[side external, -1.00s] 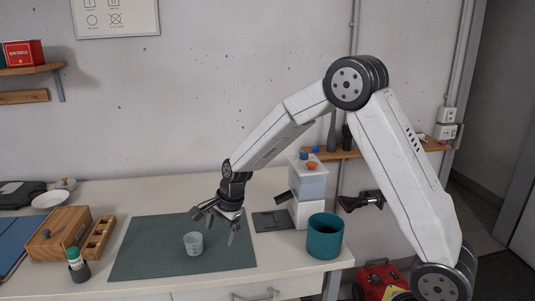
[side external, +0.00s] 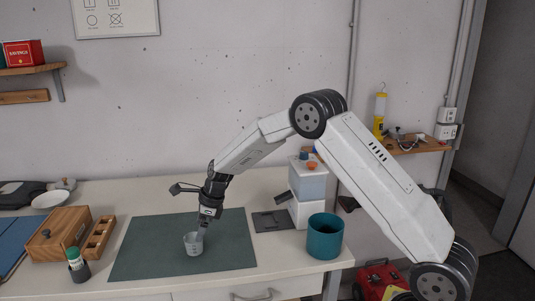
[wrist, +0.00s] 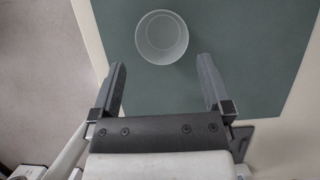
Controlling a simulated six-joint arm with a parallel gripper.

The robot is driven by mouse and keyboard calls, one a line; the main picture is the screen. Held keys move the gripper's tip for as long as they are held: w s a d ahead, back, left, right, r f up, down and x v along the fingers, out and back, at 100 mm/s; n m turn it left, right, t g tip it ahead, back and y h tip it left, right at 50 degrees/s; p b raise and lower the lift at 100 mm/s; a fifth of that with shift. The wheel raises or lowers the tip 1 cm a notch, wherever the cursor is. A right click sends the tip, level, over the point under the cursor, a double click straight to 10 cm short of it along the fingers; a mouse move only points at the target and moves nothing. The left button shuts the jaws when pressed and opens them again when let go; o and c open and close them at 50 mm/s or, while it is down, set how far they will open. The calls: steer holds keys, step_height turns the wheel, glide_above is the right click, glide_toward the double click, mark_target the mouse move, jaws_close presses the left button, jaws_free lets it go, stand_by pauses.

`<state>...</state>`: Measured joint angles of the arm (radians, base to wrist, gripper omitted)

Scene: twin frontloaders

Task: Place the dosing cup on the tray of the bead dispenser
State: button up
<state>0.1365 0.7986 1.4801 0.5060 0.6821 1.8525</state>
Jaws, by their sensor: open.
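The dosing cup (side external: 193,245) is a small clear cup standing upright on the green mat (side external: 150,250). In the wrist view the cup (wrist: 162,37) lies just beyond the fingertips, roughly centred between them. My gripper (side external: 202,228) points down just above and behind the cup; in the wrist view its two fingers (wrist: 160,72) are spread apart with nothing between them. The bead dispenser (side external: 308,190) is a white unit with a clear bin, standing to the right of the mat. Its dark flat tray (side external: 272,221) lies at its left foot and looks empty.
A teal pot (side external: 325,238) stands right of the mat, in front of the dispenser. A wooden box (side external: 60,235), a slotted wooden rack (side external: 98,238) and a green-capped bottle (side external: 76,264) stand to the left. The mat around the cup is clear.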

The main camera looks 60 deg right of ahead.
mark_target(194, 244)
steer(key=shift+x, duration=0.85)
steer(key=shift+x, duration=2.6)
steer(key=shift+d, duration=0.1)
steer(key=c, duration=1.2)
steer(key=shift+w+r, duration=0.1)
